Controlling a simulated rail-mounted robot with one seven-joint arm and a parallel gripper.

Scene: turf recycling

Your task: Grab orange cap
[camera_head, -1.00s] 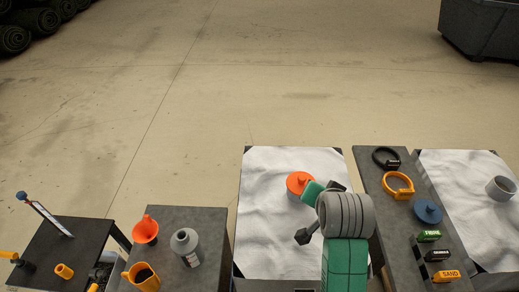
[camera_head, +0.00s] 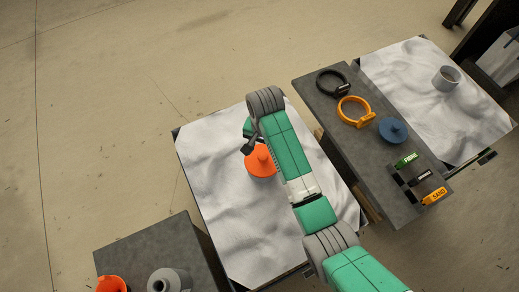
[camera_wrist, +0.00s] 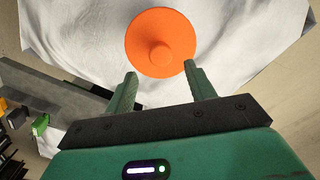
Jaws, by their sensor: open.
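The orange cap (camera_head: 260,161) is a round disc with a knob on top. It lies on the white sheet on the middle table, and my arm partly overlaps it in the head view. In the wrist view the orange cap (camera_wrist: 160,43) is ahead of my gripper (camera_wrist: 160,80), roughly centred between the two green fingers. The fingers are apart and empty. The cap's near edge lies just beyond or level with the fingertips; the height gap cannot be told. In the head view the fingers are mostly hidden behind the arm.
A grey table (camera_head: 311,98) at right holds a black ring clamp (camera_head: 332,83), an orange ring clamp (camera_head: 355,111), a blue cap (camera_head: 393,130) and labelled blocks. Beyond it, a grey cup (camera_head: 446,78) stands on another white sheet.

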